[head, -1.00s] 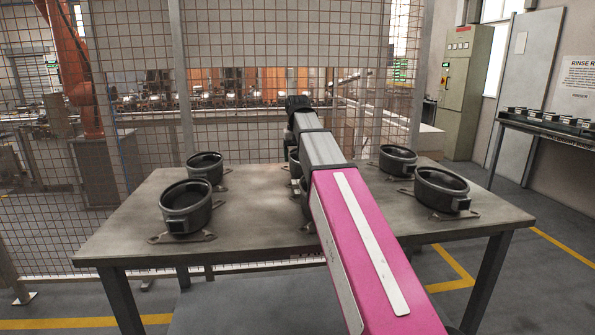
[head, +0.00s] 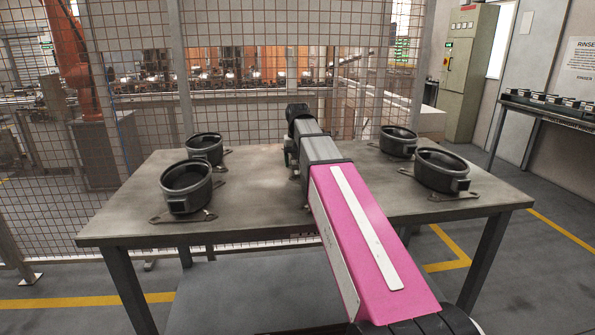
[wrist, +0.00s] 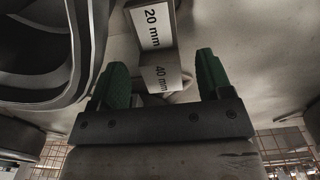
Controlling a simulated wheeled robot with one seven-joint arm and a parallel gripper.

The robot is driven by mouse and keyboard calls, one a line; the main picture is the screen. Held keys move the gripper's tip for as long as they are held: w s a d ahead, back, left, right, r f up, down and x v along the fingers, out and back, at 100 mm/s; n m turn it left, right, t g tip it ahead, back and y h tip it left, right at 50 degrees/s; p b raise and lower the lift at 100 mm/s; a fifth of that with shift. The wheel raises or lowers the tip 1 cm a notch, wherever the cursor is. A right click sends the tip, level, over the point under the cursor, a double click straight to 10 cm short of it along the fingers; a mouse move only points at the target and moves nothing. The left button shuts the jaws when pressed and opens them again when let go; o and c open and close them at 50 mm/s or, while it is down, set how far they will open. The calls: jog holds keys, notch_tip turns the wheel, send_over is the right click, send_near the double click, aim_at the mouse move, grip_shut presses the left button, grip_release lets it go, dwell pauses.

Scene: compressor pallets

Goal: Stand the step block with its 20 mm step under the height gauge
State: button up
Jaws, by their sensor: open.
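The step block (wrist: 150,25) shows in the wrist view as a pale block with black "20 mm" and "40 mm" labels on separate faces. My gripper (wrist: 161,62) has green finger pads and is open. The 40 mm part lies between the pads in the picture, with gaps on both sides; I cannot tell its depth between them. In the head view my arm hides the block and the fingers. I cannot make out the height gauge in either view.
The grey table (head: 250,205) carries black round housings on foot plates: two at left (head: 187,185) (head: 205,148) and two at right (head: 441,170) (head: 398,141). A large dark rounded part (wrist: 40,50) is close at left in the wrist view. Mesh fencing stands behind.

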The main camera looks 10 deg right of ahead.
notch_tip(320, 180, down, 2)
jog(key=shift+f, duration=0.25)
grip_shut()
jog(key=shift+r, duration=0.1)
